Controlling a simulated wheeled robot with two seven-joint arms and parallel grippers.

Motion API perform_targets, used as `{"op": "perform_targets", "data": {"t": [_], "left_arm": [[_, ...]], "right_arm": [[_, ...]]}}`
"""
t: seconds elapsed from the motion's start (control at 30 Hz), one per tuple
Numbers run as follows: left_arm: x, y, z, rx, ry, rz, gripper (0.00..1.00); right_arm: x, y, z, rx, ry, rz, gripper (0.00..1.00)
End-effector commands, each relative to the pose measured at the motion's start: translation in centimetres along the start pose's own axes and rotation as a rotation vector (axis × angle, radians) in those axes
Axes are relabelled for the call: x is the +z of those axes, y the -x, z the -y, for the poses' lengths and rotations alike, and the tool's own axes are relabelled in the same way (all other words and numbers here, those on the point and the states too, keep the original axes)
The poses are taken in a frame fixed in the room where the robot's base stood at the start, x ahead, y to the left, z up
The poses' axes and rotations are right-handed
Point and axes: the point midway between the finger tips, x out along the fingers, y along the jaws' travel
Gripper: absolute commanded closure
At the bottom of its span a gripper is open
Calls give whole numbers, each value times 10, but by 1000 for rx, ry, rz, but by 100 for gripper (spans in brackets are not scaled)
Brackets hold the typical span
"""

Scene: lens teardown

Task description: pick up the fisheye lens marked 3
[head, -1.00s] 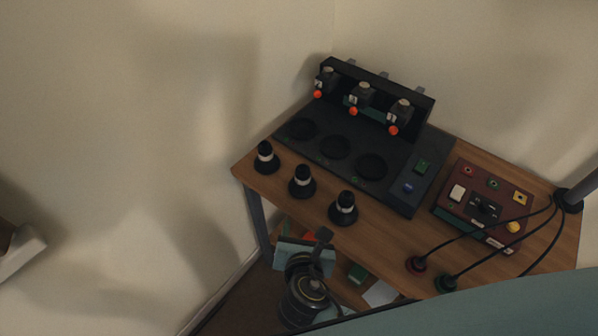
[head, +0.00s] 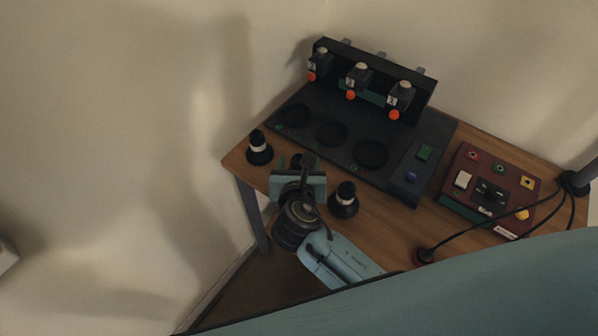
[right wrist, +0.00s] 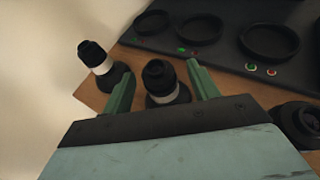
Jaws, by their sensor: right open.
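Three black lenses with pale bands stand upright along the front left of the wooden table: a left one (head: 259,148), a middle one (head: 297,160) and a right one (head: 344,200). I cannot read which is marked 3. My right gripper (head: 305,168) hides most of the middle lens in the head view. In the right wrist view, the open green fingers (right wrist: 161,78) stand on either side of the middle lens (right wrist: 164,90), with gaps visible. The left lens (right wrist: 96,58) is left of the fingers. My left gripper is not in view.
A dark panel (head: 312,103) with three round recesses lies behind the lenses, with a black rack (head: 410,87) at its back. A maroon box (head: 503,183) with switches and cables is to the right.

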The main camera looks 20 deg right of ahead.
Motion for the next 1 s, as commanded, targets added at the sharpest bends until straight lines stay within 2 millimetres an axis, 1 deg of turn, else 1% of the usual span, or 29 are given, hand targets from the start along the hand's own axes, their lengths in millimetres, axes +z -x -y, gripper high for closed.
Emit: {"op": "perform_targets", "data": {"t": [0.03, 0.1, 0.2, 0.43, 0.47, 0.83, 0.87, 1.0], "left_arm": [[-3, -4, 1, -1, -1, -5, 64], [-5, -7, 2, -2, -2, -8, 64], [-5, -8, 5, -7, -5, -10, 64], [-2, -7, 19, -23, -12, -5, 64], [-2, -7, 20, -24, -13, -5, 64], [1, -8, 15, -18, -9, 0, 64], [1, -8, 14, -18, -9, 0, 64], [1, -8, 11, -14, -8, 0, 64]], "right_arm": [[0, -9, 0, -1, -2, 1, 40], [-1, -19, 0, 0, 0, 1, 40], [-1, -26, 0, 0, 0, -1, 40], [0, -28, 0, 1, -1, -1, 40], [0, -28, 0, 1, -1, -1, 42], [0, -28, 0, 1, -1, -1, 90], [0, -28, 0, 1, -1, -1, 93], [0, -28, 0, 1, -1, 0, 93]]}}
